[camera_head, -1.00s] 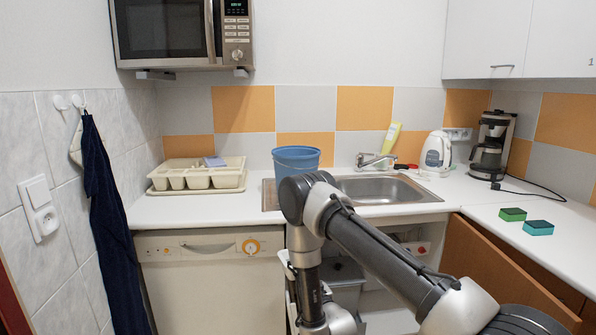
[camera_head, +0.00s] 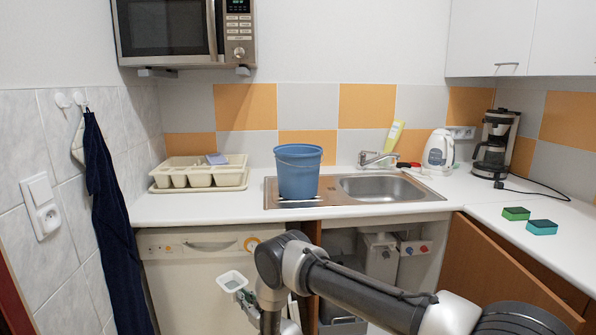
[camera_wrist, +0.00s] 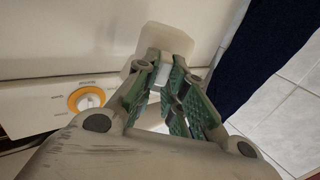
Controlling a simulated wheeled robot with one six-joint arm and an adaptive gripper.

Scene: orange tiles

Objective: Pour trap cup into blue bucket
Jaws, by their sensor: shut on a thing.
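The blue bucket (camera_head: 298,172) stands upright on the steel sink's left drainboard. The trap cup (camera_head: 232,281) is a small pale cup, held low in front of the white dishwasher, below the counter and left of the bucket. Its open top faces up in the head view; its contents cannot be made out. My gripper (camera_head: 243,297) is shut on the cup. In the wrist view, the green-padded fingers (camera_wrist: 168,72) close on a part of the pale cup (camera_wrist: 157,42), and the cup's inside is hidden.
The steel sink basin (camera_head: 380,188) is right of the bucket. A cutlery tray (camera_head: 200,178) is on the counter to the left. The counter edge and dishwasher (camera_head: 180,270) are close to the cup. A dark towel (camera_head: 108,220) hangs at left.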

